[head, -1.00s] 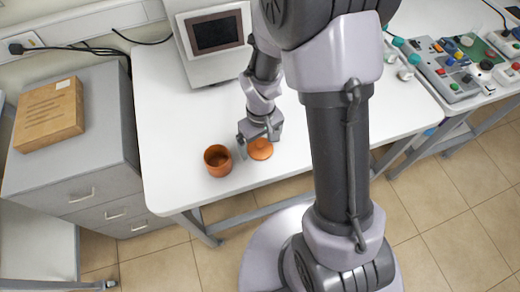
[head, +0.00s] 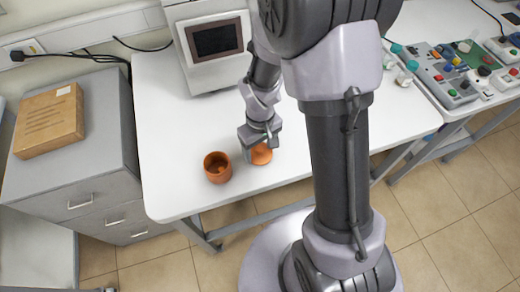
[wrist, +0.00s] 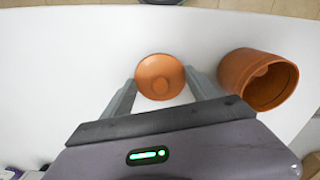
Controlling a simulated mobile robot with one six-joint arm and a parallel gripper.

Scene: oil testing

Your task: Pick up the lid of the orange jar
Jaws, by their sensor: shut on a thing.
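The orange jar (head: 217,168) stands open on the white table, near its front edge. In the wrist view the jar (wrist: 258,78) is to the right of my gripper. The round orange lid (head: 262,155) is just right of the jar in the head view, apart from it. My gripper (wrist: 160,82) is shut on the lid, with one finger on each side of its rim; the lid's face shows in the wrist view (wrist: 160,70). In the head view my gripper (head: 260,150) partly covers the lid. I cannot tell whether the lid touches the table.
A grey machine with a dark screen (head: 215,38) stands behind my gripper. A cabinet with a cardboard box (head: 50,119) is at the left. Control panels with buttons (head: 450,75) lie at the right. The table left of the jar is clear.

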